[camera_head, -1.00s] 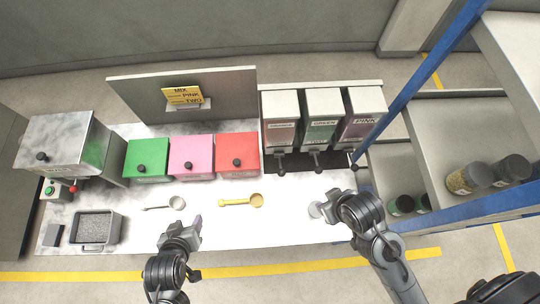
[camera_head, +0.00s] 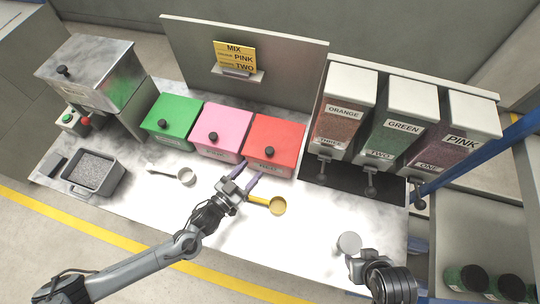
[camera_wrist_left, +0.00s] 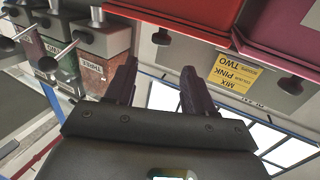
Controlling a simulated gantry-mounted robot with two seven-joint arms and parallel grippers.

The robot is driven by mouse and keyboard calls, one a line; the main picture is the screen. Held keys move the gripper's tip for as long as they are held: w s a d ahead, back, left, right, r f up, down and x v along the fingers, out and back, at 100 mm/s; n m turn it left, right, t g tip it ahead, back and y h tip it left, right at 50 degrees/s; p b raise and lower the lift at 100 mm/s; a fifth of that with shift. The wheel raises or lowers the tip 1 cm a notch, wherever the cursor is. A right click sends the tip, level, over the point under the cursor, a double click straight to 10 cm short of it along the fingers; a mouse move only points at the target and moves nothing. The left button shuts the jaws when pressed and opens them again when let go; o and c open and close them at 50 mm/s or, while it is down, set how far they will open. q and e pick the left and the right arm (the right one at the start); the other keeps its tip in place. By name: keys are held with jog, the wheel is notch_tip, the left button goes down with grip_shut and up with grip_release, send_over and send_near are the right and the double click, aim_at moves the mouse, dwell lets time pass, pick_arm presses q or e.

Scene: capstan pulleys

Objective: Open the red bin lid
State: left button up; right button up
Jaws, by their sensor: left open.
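The red bin (camera_head: 273,143) stands at the right end of a row of three bins, its lid down. A black knob (camera_head: 270,152) is on its lid. My left gripper (camera_head: 247,174) is open and empty, just in front of the red bin's lower left corner, apart from the knob. In the left wrist view the picture is upside down: the red bin (camera_wrist_left: 185,14) is at the top, its knob (camera_wrist_left: 162,36) just above the open fingers (camera_wrist_left: 157,82). My right gripper (camera_head: 352,263) is at the lower right beside a pale round cup (camera_head: 349,242); its jaws are unclear.
Pink (camera_head: 221,132) and green (camera_head: 172,121) bins stand left of the red one. A yellow scoop (camera_head: 273,204) lies close to my left gripper; a silver scoop (camera_head: 184,176) lies further left. Dispensers (camera_head: 396,128) stand at right. The front counter is partly clear.

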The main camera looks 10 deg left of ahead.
aim_at(270, 150)
pick_arm(q)
jog(key=x, duration=1.1)
jog(key=shift+f, duration=0.1)
grip_shut()
